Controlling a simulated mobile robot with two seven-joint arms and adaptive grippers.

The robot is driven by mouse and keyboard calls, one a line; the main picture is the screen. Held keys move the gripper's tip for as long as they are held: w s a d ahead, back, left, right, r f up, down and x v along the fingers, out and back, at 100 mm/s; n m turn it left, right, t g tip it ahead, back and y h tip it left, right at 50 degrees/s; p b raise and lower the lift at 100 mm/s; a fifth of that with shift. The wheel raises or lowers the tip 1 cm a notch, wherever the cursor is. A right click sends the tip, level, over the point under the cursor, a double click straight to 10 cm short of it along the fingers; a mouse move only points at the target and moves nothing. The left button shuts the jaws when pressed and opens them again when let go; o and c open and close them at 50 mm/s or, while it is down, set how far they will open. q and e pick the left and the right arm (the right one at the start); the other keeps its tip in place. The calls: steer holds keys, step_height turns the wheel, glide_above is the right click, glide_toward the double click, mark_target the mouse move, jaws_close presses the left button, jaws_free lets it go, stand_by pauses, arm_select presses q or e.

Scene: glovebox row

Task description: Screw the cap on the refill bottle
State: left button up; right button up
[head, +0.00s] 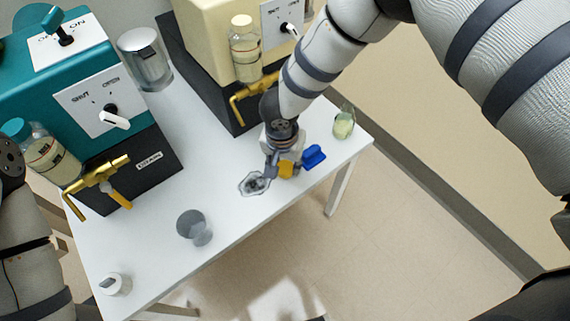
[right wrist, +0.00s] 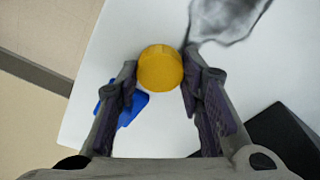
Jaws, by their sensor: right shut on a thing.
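My right gripper (head: 284,160) is low over the right part of the white table, shut on a round yellow cap (head: 286,170). In the right wrist view the cap (right wrist: 160,68) sits between the fingertips (right wrist: 160,78). A small clear bottle with yellow-green liquid (head: 344,124) stands near the table's right corner, apart from the gripper; it may be the refill bottle, and I cannot make out a cap on it. My left arm shows at the left edge, but its gripper is not visible.
A blue object (head: 314,156) lies beside the right gripper. A clear glass-like piece (head: 254,184) is just left of it. A grey round-topped item (head: 193,226) and a small white item (head: 115,284) stand nearer the front. Teal (head: 60,85) and cream (head: 205,30) machines line the back.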

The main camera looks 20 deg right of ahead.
mark_target(289, 165)
steer(key=r, duration=0.4)
steer(key=shift+s+d+r+p, duration=0.15)
steer(key=shift+d+r+p, duration=0.1)
steer(key=shift+d+p, duration=0.15)
arm_select(q)
steer(key=shift+t, duration=0.7)
steer(key=shift+w+r+p, duration=1.05)
steer(key=shift+w+r, duration=0.7)
steer(key=shift+r, duration=0.05)
arm_select(e)
steer(key=s+d+r, duration=0.7)
steer(key=d+r, duration=0.1)
steer(key=d, duration=0.2)
steer(key=shift+s+d+r, duration=0.15)
steer(key=shift+s+d, duration=0.1)
steer(key=shift+d, duration=0.15)
